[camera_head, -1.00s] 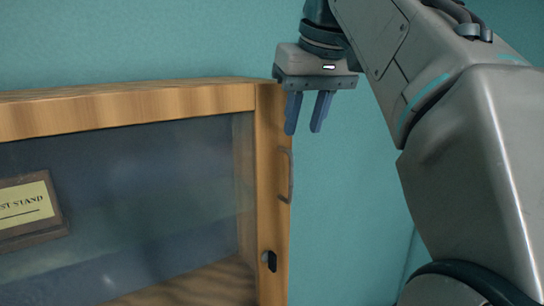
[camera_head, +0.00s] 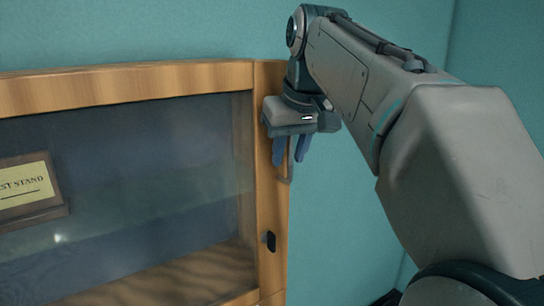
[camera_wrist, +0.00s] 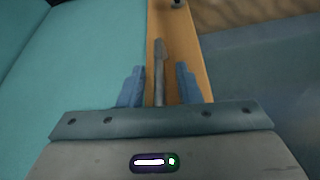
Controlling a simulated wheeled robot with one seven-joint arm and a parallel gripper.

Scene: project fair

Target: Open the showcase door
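The showcase (camera_head: 130,82) is a wooden cabinet with a glass door (camera_head: 150,170) that looks closed. Its thin metal handle (camera_head: 290,172) is on the right door frame, partly hidden behind my gripper in the head view. My gripper (camera_head: 291,152) is open at the upper part of the handle. In the wrist view, the handle (camera_wrist: 159,75) lies between the two blue fingers (camera_wrist: 160,88), with a gap on each side. The fingers are not closed on it.
A dark lock-like piece (camera_head: 270,241) sits on the frame below the handle. A plaque (camera_head: 28,188) shows behind the glass at left. A teal wall (camera_head: 330,235) stands to the right of the cabinet.

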